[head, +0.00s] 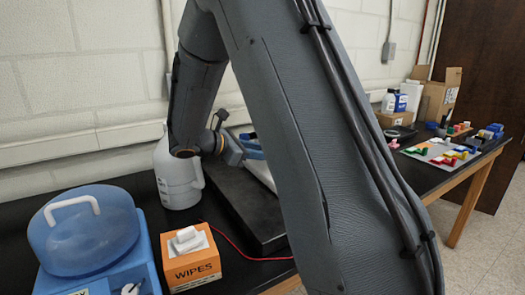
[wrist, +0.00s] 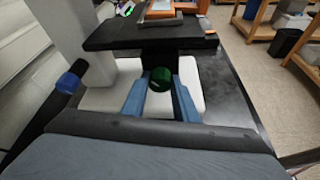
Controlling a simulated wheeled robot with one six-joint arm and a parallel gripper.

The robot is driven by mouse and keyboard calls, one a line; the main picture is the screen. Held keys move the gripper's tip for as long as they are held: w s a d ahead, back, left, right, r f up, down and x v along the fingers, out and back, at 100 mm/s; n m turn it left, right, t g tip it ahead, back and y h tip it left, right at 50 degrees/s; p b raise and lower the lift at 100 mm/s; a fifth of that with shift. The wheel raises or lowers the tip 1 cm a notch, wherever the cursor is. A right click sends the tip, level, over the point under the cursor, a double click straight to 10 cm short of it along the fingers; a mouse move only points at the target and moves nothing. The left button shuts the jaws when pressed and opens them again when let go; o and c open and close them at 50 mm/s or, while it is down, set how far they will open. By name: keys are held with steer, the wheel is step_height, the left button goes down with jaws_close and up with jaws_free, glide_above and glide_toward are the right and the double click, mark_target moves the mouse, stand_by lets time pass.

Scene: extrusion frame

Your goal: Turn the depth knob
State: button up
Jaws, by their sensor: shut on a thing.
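A dark green round knob (wrist: 161,79) sits below a flat black plate (wrist: 150,33) in the wrist view. My gripper (wrist: 163,90) has its two blue fingers on either side of the knob, shut on it. A blue-ended black handle (wrist: 68,83) sticks out at the left, apart from the fingers. Which of these the task calls the depth knob is not labelled. In the head view my gripper (head: 246,146) is partly seen at a black bench; my arm hides most of the knob's surroundings.
A white jug (head: 176,180), an orange wipes box (head: 189,260) and a blue-lidded tub (head: 83,236) stand close at the left. A tray of coloured pieces (head: 440,150) lies at the far right. Shelves (wrist: 258,22) stand beyond a clear floor.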

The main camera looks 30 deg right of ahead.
steer(key=o, duration=1.1)
steer(key=shift+c, duration=0.2)
steer(key=b+v, duration=0.2)
steer(key=v, duration=0.5)
steer(key=shift+a+r, duration=0.15)
steer(key=shift+a, duration=0.25)
